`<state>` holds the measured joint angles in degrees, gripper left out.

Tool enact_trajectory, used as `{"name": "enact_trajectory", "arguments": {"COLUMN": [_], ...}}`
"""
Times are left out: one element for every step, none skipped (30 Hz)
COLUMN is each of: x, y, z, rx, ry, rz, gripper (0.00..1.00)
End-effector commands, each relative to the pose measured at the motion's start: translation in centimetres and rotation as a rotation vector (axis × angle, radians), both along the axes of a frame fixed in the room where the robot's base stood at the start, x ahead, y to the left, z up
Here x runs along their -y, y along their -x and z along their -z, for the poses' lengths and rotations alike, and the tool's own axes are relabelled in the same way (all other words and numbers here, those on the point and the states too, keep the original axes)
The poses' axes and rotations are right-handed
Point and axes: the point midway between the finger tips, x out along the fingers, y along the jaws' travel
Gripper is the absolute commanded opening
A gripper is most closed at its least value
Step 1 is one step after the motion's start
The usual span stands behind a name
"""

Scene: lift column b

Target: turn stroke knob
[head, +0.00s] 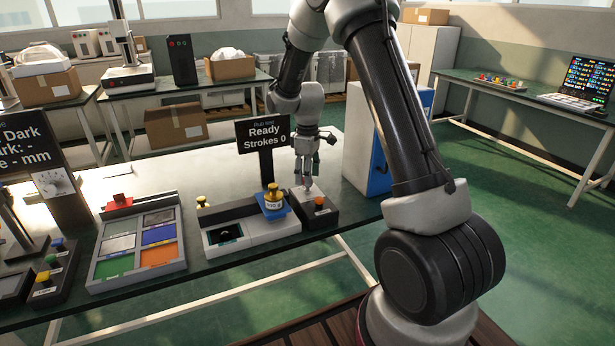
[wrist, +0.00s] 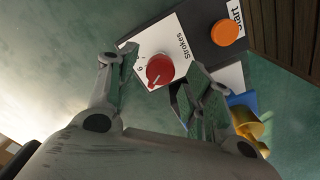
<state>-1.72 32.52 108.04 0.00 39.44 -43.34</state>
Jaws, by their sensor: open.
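The stroke knob (wrist: 160,70) is a round red knob with a white pointer line, on a white plate labelled "Strokes". In the wrist view its pointer line points down and left. In the head view the knob is mostly hidden behind my fingers. My gripper (head: 306,183) points down over the control box (head: 320,217). In the wrist view my gripper (wrist: 161,66) is open, with one finger on each side of the knob. I cannot tell whether either finger touches it. The sign (head: 264,137) behind reads "Ready, Strokes 0".
An orange button (wrist: 225,32) labelled "Start" sits close to the knob. Left of the box is the rub tester (head: 275,232) with a yellow-topped weight (head: 273,197) on a blue piece. A blue-and-white cabinet (head: 360,150) stands to the right. A sample tray (head: 182,258) lies further left.

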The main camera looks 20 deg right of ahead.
Motion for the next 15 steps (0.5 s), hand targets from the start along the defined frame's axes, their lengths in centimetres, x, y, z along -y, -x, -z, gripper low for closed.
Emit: {"name": "enact_trajectory", "arguments": {"x": [-0.01,0.00,0.00,0.00,0.00,-0.01,0.00,0.00,0.01,0.00,0.00,0.00,0.00,0.00,0.00], "y": [0.02,0.03,0.03,0.03,0.03,0.02,0.01,0.01,0.02,0.03,0.03,0.03,0.03,0.03,0.03], "z": [0.46,0.63,0.80,0.89,0.95,0.98,0.99,0.98,0.98,0.97,0.97,0.97,0.97,0.96,0.96], "rx": [-0.001,0.000,0.000,0.000,0.000,0.000,0.000,0.000,0.000,0.000,0.000,0.000,0.000,0.000,0.000], "ry": [0.000,0.000,0.000,0.000,0.000,0.000,0.000,0.000,0.000,0.000,0.000,0.000,0.000,0.000,0.000], "rz": [0.000,0.000,0.000,0.000,0.001,0.001,0.001,0.001,0.001,0.001,0.001,0.001,0.001,0.001,0.001], "gripper": [0.51,0.51,0.51,0.51,0.51,0.51,0.51,0.51,0.51,0.51,0.51,0.45,0.40,0.34,0.27]}}
